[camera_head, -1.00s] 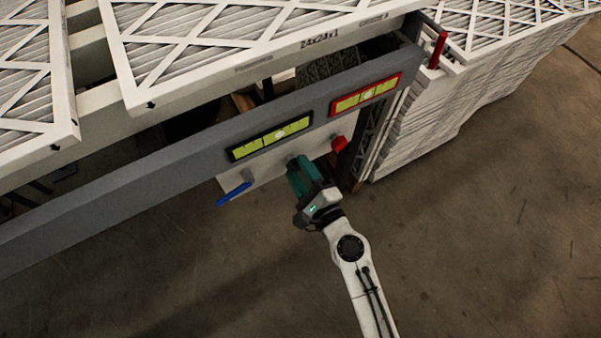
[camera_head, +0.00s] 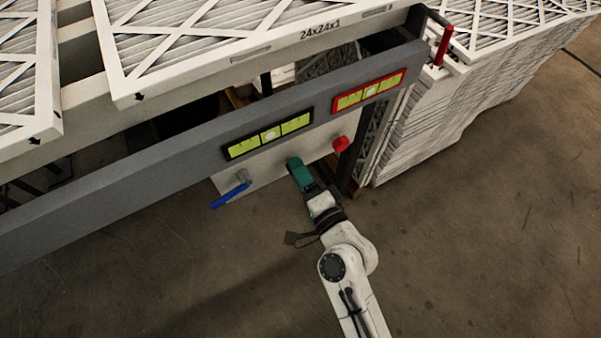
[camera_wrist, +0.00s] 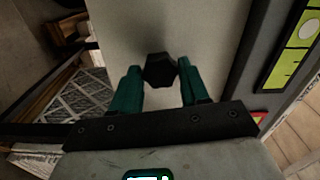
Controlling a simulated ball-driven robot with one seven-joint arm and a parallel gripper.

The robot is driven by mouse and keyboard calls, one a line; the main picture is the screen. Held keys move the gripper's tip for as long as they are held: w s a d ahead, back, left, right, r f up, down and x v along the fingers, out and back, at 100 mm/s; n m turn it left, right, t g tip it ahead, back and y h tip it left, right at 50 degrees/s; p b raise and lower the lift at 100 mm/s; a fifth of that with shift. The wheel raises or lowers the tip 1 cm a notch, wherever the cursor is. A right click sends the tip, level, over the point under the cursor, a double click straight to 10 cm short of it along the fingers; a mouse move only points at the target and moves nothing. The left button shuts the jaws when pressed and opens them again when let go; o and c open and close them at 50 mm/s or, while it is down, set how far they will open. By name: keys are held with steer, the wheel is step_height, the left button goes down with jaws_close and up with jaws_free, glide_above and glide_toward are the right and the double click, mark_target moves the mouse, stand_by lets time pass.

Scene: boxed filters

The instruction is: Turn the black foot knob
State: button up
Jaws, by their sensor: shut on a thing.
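The black foot knob (camera_wrist: 159,70) shows in the wrist view as a dark, many-sided knob on a pale panel. My gripper (camera_wrist: 157,76) has its green fingers on either side of the knob, and it is shut on it. In the head view my gripper (camera_head: 294,163) reaches up to the pale panel (camera_head: 264,171) below the grey beam. There the gripper hides the black knob.
A red knob (camera_head: 341,144) sits to the right and a blue lever (camera_head: 231,195) to the left. Black-framed (camera_head: 269,135) and red-framed (camera_head: 368,91) levels are on the grey beam (camera_head: 130,178). Boxed filters (camera_head: 450,115) stand at right. The floor in front is clear.

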stand_by(0.3)
steer(key=o, duration=1.1)
steer(key=shift+c, duration=0.2)
steer(key=b+v, duration=0.3)
steer(key=v, duration=0.7)
steer(key=shift+s+d, duration=0.25)
steer(key=shift+s, duration=0.1)
